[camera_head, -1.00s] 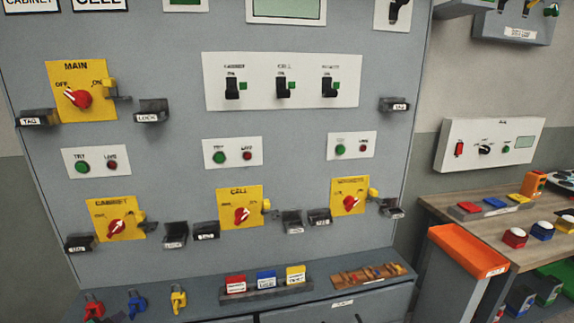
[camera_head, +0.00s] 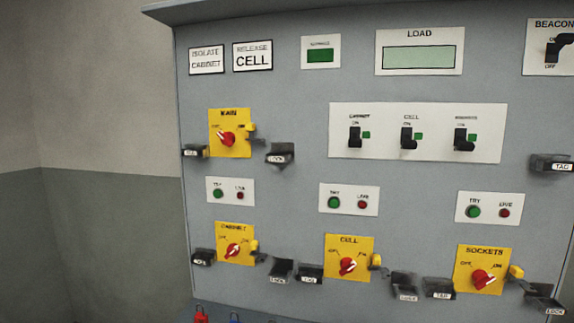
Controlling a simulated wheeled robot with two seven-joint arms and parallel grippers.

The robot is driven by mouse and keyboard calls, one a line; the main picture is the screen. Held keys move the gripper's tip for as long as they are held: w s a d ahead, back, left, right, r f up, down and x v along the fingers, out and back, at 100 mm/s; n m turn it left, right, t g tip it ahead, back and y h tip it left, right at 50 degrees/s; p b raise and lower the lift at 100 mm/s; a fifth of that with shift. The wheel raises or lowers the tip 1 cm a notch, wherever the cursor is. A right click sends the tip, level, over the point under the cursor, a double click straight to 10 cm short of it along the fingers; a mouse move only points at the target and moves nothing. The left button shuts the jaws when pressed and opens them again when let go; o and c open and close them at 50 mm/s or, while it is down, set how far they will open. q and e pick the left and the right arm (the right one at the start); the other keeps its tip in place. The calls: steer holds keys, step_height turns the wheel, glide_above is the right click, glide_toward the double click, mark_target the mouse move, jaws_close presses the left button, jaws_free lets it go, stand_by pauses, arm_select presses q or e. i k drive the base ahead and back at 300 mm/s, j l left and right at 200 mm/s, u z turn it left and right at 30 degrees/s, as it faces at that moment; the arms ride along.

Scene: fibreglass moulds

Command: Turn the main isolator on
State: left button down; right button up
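The main isolator (camera_head: 230,133) is a yellow plate with a red rotary handle (camera_head: 226,139) at the upper left of the grey panel. Its white pointer slants up and left, toward the OFF mark. A yellow hasp piece (camera_head: 250,130) sits at the plate's right edge. A dark TAG holder (camera_head: 195,151) is at its left and a dark LOCK holder (camera_head: 280,154) is at its lower right. Neither of my grippers shows in the head view.
Below are the yellow cabinet (camera_head: 235,244), cell (camera_head: 348,259) and sockets (camera_head: 482,270) isolators. A white plate with several black switches (camera_head: 345,118) is at the right. Small holders stick out from the panel. Bare wall (camera_head: 90,120) lies to the left.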

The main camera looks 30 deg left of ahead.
mark_target(228, 138)
steer(key=u, duration=1.25)
